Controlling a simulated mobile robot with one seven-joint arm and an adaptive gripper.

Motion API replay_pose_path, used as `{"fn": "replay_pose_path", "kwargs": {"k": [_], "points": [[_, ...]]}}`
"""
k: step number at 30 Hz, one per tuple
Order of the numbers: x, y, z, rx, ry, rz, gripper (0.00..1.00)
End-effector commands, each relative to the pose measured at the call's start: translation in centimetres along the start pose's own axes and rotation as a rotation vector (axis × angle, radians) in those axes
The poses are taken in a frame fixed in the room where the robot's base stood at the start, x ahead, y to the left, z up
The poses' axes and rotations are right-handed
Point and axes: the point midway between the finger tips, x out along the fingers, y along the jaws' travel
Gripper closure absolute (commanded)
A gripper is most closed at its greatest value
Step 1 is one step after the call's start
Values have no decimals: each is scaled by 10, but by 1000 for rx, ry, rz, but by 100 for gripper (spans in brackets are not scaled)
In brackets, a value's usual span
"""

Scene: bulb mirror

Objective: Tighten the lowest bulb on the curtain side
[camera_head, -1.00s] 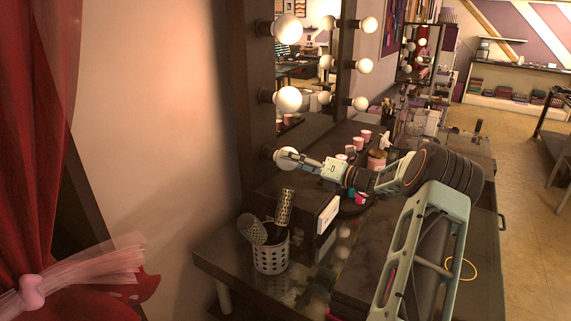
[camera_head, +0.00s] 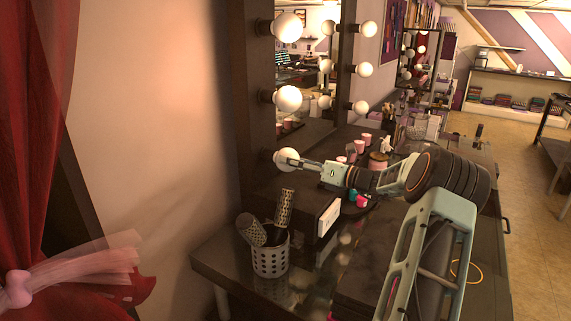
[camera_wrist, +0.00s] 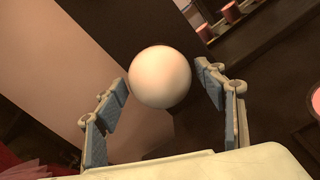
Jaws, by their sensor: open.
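The lowest bulb (camera_head: 286,158) on the curtain side is a white globe at the bottom of the mirror's left frame post. My gripper (camera_head: 297,161) is at this bulb, reaching in from the right. In the wrist view the bulb (camera_wrist: 160,77) sits between the tips of my open gripper (camera_wrist: 164,92), one finger on each side. A narrow gap shows on the left and a slightly wider one on the right. The bulb's base and socket are hidden behind the globe.
Two more bulbs sit above on the same post, the nearer one (camera_head: 288,98) lit. Pink jars (camera_head: 361,147) stand behind my arm. The red curtain (camera_head: 38,130) hangs at far left.

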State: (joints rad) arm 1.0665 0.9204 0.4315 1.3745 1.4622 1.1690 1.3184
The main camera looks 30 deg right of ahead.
Motion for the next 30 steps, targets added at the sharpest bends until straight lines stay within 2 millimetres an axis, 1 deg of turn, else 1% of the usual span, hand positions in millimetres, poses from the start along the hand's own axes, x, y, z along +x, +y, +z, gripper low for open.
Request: {"fn": "replay_pose_path", "kwargs": {"k": [5, 12, 14, 15, 30], "points": [[0, 0, 0, 0, 0, 0, 37], [0, 0, 0, 1, 0, 0, 64], [0, 0, 0, 1, 0, 0, 70], [0, 0, 0, 2, 0, 0, 72], [0, 1, 2, 107, 1, 0, 72]]}}
